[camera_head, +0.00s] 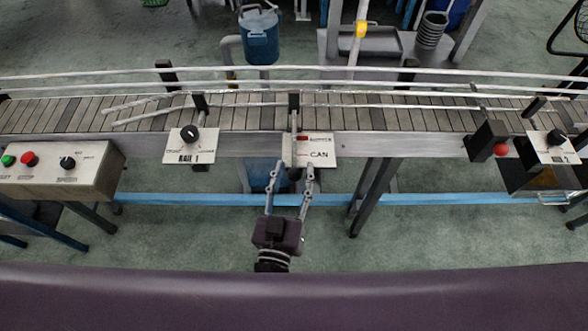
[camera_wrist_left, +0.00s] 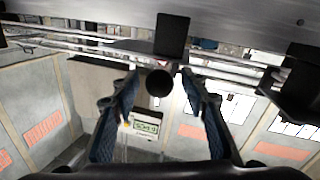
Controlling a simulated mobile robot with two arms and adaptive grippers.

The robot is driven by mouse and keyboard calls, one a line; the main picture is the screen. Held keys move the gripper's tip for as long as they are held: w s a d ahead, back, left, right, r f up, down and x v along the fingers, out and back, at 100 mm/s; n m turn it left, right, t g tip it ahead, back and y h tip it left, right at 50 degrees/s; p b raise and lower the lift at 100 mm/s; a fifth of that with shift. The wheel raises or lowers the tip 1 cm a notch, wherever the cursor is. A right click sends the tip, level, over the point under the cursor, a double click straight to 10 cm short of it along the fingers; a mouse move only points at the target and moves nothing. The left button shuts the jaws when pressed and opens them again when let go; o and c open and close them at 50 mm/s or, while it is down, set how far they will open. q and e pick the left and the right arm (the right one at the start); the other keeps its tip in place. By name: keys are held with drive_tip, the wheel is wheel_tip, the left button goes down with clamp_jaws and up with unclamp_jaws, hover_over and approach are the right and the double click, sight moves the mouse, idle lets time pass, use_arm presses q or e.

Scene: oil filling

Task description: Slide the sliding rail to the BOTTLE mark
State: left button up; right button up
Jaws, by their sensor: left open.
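The sliding rail (camera_head: 380,106) is a thin metal bar above the slatted conveyor, with a black upright bracket (camera_head: 293,103). Below the bracket, a white mark plate (camera_head: 320,160) on the conveyor's front reads CAN, with a smaller, barely legible line above it beside a red marker (camera_head: 302,138). My left gripper (camera_head: 293,168) is open just in front of and below the plate's left end. In the left wrist view, a round black knob end (camera_wrist_left: 159,82) appears between the open fingers (camera_wrist_left: 155,90), below a black block (camera_wrist_left: 172,36). No contact is clear.
A RAIL 1 panel with a black knob (camera_head: 189,134) is to the left. A control box (camera_head: 65,170) with green and red buttons is farther left. A black block with a red ball (camera_head: 501,149) and another knob panel (camera_head: 552,148) are right.

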use_arm(q)
drive_tip(key=s+a, duration=0.2)
drive_tip(key=s, duration=0.9)
drive_tip(key=shift+a, duration=0.15)
use_arm(e)
drive_tip(key=shift+a, duration=0.15)
drive_tip(key=shift+c, duration=0.4)
